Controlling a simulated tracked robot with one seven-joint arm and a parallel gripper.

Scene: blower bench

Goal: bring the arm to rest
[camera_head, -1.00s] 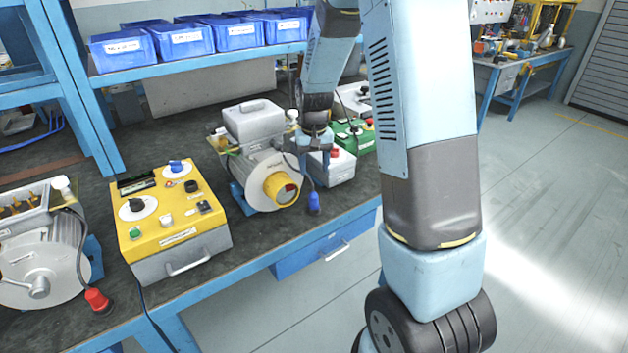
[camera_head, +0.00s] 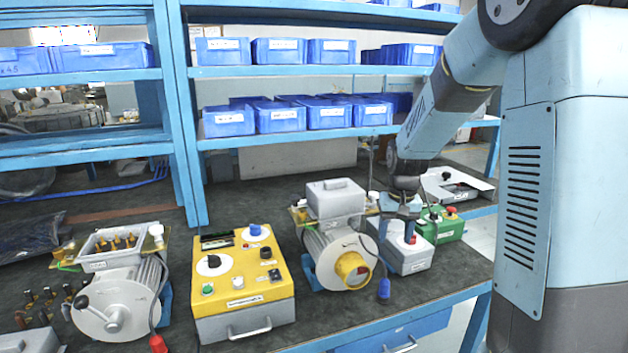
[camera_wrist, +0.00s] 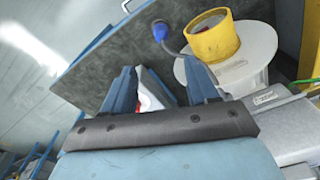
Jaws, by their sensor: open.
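My gripper (camera_head: 402,203) is above the bench, just over the grey box with a red button (camera_head: 403,254). In the wrist view my gripper (camera_wrist: 164,84) shows two blue fingers spread apart with nothing held between them. Part of a red and white thing shows beyond the fingers. The blower motor with a yellow cap (camera_head: 340,254) stands just left of my gripper; its yellow cap (camera_wrist: 213,36) shows close to the right finger in the wrist view.
The yellow control box (camera_head: 243,285) and a second motor with a red plug (camera_head: 118,300) stand to the left. A green box (camera_head: 440,226) stands to the right. Shelves with blue bins (camera_head: 278,117) rise behind the bench.

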